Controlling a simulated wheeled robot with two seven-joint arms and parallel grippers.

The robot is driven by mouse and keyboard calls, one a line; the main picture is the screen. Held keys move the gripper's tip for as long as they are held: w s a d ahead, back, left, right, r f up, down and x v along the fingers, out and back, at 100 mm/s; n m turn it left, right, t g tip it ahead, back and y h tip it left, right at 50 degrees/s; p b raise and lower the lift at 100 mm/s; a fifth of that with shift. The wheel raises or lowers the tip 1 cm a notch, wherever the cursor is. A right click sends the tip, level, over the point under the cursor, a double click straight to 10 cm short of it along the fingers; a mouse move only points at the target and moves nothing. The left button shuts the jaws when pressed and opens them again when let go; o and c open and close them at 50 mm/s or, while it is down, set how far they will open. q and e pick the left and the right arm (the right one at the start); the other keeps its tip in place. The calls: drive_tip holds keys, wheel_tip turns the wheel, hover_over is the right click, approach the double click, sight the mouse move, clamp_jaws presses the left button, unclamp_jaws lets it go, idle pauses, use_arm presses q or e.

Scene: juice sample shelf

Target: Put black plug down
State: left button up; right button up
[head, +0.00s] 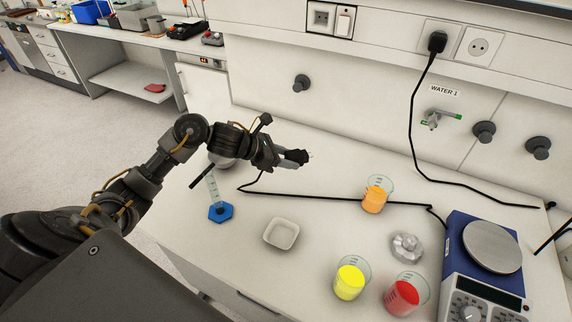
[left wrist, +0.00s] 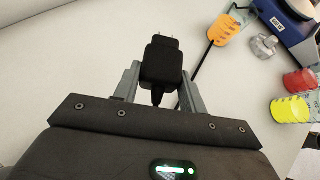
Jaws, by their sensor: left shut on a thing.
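My left gripper (head: 283,158) reaches out over the back left part of the white bench. In the left wrist view the gripper (left wrist: 159,84) has its two grey fingers on either side of a black plug (left wrist: 161,65). The plug's prongs point away from the gripper. In the head view the black plug (head: 297,156) shows at the fingertips, above the bench top; its exact height is hard to tell. A black cable (head: 335,200) runs from near the gripper across the bench to the right. My right gripper is not in view.
Beakers of orange (head: 375,196), yellow (head: 349,281) and red (head: 404,296) liquid stand on the bench. A white dish (head: 281,233), a blue-based cylinder (head: 220,212), a grey knobbed object (head: 406,248) and a blue scale (head: 460,230) are there too. Another plug (head: 437,42) sits in a wall socket.

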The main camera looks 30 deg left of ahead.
use_arm(q)
hover_over(286, 175)
wheel_tip(286, 175, down, 4)
drive_tip(key=shift+s+f+p, duration=0.15)
drive_tip(key=shift+p, duration=0.3)
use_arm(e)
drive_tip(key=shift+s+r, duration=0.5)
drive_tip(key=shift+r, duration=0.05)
